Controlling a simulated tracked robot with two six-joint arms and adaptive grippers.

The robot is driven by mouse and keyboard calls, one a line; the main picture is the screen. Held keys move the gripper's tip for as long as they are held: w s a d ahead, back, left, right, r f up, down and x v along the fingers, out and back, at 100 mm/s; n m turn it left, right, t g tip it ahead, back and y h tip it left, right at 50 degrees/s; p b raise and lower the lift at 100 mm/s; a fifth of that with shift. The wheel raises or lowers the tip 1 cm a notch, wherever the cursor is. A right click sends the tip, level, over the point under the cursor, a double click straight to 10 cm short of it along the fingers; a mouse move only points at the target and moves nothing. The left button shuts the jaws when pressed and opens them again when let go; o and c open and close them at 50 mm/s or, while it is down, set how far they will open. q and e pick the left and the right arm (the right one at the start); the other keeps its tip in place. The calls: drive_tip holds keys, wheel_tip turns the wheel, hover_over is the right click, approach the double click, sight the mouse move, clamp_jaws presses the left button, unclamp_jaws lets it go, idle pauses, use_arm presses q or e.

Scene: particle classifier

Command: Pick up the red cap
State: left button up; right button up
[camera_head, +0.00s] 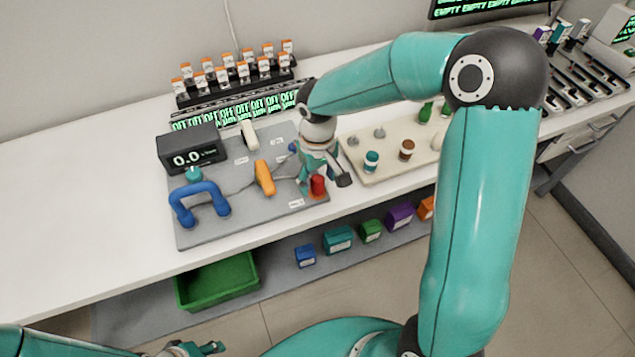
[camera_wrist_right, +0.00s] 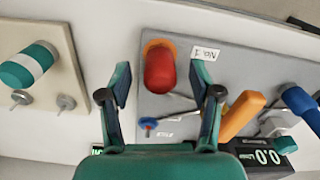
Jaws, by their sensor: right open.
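The red cap (camera_head: 318,186) stands at the front right of the grey board (camera_head: 240,213). In the right wrist view the red cap (camera_wrist_right: 160,72) has an orange ring at its base, beside a "No.1" label (camera_wrist_right: 206,54). My right gripper (camera_head: 323,183) is open over the cap, and one finger partly covers its surroundings in the head view. In the wrist view its fingertips (camera_wrist_right: 159,84) are apart, one on each side of the cap, with no visible contact. My left gripper (camera_head: 200,349) shows only partly at the bottom edge; its opening is unclear.
A blue handle (camera_head: 197,200), an orange block (camera_head: 264,178) and a display box (camera_head: 190,149) reading 0.0 share the board. A beige tray (camera_head: 372,179) with vials stands to the right. A green bin (camera_head: 218,281) lies below the table. The left tabletop is clear.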

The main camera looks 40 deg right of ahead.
sight(317, 178)
drive_tip(key=c, duration=1.2)
wheel_tip(317, 178, up, 20)
drive_tip(key=shift+r+p, duration=0.1)
drive_tip(key=shift+p, duration=0.2)
